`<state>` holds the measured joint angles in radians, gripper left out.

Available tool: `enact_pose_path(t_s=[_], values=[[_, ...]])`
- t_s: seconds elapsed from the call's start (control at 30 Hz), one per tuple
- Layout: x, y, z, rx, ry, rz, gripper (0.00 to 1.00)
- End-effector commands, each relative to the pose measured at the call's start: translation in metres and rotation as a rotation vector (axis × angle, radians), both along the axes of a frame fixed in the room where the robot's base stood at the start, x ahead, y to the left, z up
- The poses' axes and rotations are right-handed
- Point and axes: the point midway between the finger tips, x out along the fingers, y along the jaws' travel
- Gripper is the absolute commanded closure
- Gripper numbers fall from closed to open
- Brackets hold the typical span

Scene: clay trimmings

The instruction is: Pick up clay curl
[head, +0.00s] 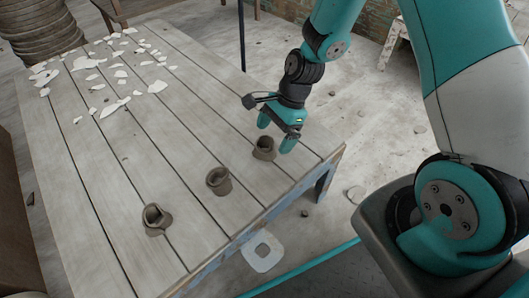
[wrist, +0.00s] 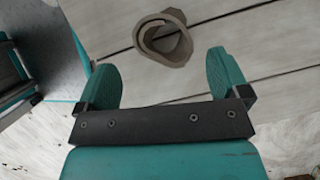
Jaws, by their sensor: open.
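Three brown clay curls stand apart in a row along the near side of the plank table (head: 105,180). One clay curl (head: 157,219) is at the lower left, one curl (head: 219,181) is in the middle, and one curl (head: 264,149) is at the right, close to my gripper (head: 277,132). My gripper is open and empty, with its fingers pointing down above the right-hand curl. In the wrist view a rolled clay curl (wrist: 163,38) lies on the planks just beyond and between the two open fingertips (wrist: 166,68). The fingers do not touch it there.
Many white flat shards (head: 122,73) lie scattered over the far left part of the table. The table's near right edge (head: 265,222) runs close to the curls. A coil-like stack (head: 42,32) stands at the far left. The middle planks are mostly clear.

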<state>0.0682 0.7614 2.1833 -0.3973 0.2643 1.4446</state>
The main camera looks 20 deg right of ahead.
Motion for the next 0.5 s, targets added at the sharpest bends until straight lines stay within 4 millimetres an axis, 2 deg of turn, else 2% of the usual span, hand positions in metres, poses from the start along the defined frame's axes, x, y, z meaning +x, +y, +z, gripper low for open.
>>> enact_pose_path(t_s=[0.33, 0.5], values=[[0.001, 0.021, -0.041, 0.0, -0.001, 0.003, 0.06], [0.0, 0.025, -0.046, 0.0, 0.0, 0.001, 0.06]])
